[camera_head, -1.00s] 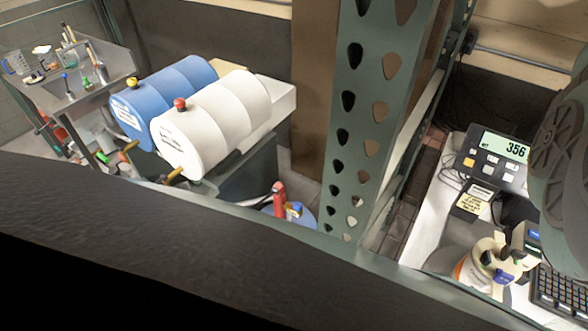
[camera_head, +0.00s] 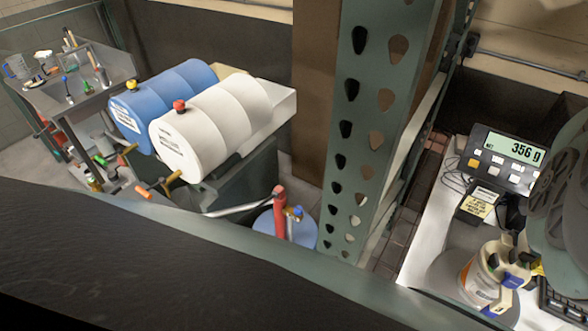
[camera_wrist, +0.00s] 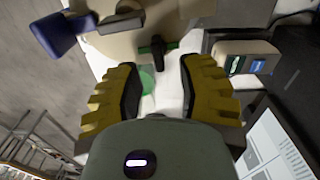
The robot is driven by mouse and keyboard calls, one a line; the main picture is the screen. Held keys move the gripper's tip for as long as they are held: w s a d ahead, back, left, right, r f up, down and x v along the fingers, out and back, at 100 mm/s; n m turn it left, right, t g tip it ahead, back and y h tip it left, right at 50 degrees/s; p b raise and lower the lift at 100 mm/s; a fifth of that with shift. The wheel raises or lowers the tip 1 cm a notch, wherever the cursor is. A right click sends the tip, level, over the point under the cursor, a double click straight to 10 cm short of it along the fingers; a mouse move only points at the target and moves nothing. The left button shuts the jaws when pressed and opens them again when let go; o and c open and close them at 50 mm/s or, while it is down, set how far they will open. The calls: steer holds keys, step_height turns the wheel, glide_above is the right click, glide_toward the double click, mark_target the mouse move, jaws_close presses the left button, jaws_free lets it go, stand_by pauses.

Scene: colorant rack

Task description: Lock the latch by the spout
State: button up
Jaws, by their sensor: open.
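A white container with an orange-edged label (camera_head: 474,280) and a cream top stands at the lower right in the head view. A blue tab (camera_head: 516,282) and dark parts show on its top. In the wrist view, the cream top (camera_wrist: 115,45) lies ahead of my gripper (camera_wrist: 160,66). My gripper is open, its two yellow-and-black fingers apart with nothing between them. A small black-and-green lever (camera_wrist: 158,47) shows just beyond the fingertips. A dark blue lever (camera_wrist: 55,35) sticks out at the upper left. I cannot tell which part is the latch; the spout is not clear.
A keyboard (camera_head: 560,305) lies at right. A perforated green post (camera_head: 365,120) rises left of the bench. A cream block with blue and dark faces (camera_wrist: 246,58) is beside my right finger.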

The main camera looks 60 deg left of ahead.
steer(key=shift+a+f, duration=0.1)
steer(key=shift+f, duration=0.6)
steer(key=shift+o, duration=0.4)
jaws_close()
